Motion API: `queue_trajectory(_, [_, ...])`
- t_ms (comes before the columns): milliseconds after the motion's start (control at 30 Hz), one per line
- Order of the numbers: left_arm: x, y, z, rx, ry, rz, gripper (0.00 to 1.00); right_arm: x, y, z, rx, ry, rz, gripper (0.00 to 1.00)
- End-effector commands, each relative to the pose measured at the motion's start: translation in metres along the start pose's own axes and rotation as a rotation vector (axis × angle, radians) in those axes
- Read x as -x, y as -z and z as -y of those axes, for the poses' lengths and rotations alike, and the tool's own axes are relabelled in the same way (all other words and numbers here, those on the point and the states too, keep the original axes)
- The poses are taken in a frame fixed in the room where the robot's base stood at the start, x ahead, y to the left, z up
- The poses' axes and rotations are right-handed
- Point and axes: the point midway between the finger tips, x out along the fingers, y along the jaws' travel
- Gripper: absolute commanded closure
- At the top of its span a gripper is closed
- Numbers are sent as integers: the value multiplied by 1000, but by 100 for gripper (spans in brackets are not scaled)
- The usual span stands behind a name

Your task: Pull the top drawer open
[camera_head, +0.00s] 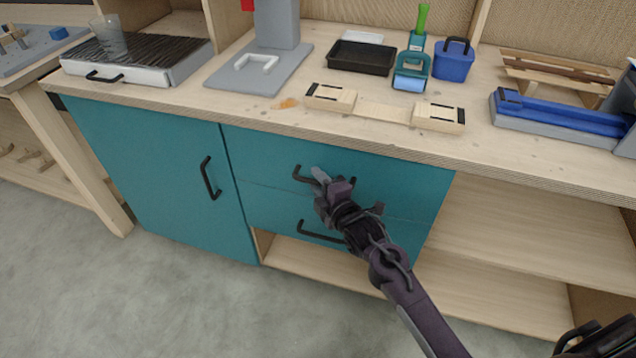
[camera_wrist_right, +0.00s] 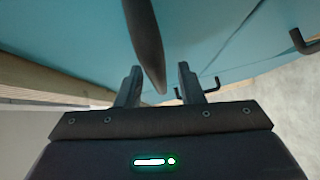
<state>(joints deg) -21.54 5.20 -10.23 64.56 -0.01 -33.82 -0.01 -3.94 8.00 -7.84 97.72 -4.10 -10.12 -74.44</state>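The top drawer (camera_head: 270,160) has a teal front and looks closed, flush with the cabinet. Its black handle (camera_head: 303,172) is partly hidden by my right gripper (camera_head: 330,181), which is at the handle's right part. In the right wrist view, my right gripper (camera_wrist_right: 158,82) has its two fingers apart. A dark bar (camera_wrist_right: 147,45), which looks like the handle, runs down between them, with a gap showing on at least one side. I cannot tell whether a finger touches it. My left gripper is not in view.
The lower drawer's handle (camera_head: 320,237) sits just below. A teal door with a black handle (camera_head: 210,178) is to the left. Open shelves (camera_head: 500,240) are to the right. The worktop (camera_head: 300,118) above carries a wooden jig (camera_head: 385,108), a black tray (camera_head: 362,58) and tools. The floor (camera_head: 170,290) in front is clear.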

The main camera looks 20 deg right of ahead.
Motion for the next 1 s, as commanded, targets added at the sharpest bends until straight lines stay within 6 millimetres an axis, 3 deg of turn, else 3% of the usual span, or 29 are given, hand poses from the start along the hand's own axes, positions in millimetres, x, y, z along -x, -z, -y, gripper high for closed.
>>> queue_trajectory(233, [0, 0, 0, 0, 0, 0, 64, -1, 0, 0, 0, 0, 0, 66])
queue_trajectory(500, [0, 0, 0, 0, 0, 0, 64, -1, 0, 0, 0, 1, 0, 100])
queue_trajectory(933, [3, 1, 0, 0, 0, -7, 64, 4, 5, 1, -1, 3, -1, 100])
queue_trajectory(1000, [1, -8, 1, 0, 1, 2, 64, 9, 9, 1, -1, 3, -1, 100])
